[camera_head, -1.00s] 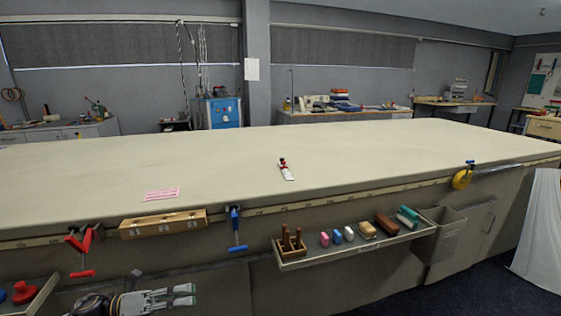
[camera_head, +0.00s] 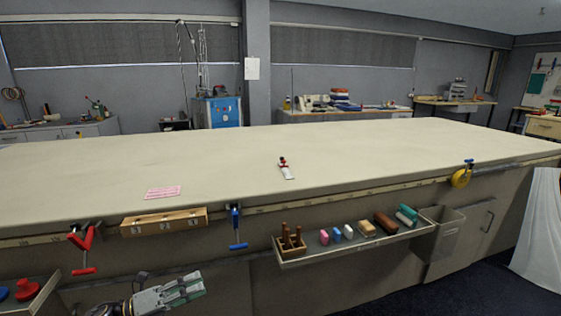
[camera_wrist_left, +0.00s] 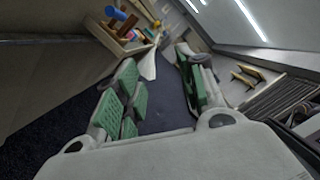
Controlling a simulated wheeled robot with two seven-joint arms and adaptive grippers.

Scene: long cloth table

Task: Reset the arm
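My left gripper (camera_head: 186,289) is at the bottom left of the head view, in front of the table's side and below its top edge. In the left wrist view its two green-padded fingers (camera_wrist_left: 160,92) stand apart with nothing between them, only dark floor beyond. My right gripper shows in neither view now. The long cloth table (camera_head: 90,185) fills the middle of the head view. A small red and white item (camera_head: 286,170) lies on it, and a pink card (camera_head: 163,192) lies near its front edge at left.
Along the table's front are red clamps (camera_head: 82,247), a wooden numbered block (camera_head: 163,222), a blue clamp (camera_head: 236,230), a tray (camera_head: 350,246) with tools and coloured blocks, a grey bin (camera_head: 438,234) and a yellow tape (camera_head: 461,177). A shelf with red and blue knobs (camera_head: 27,290) is lower left.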

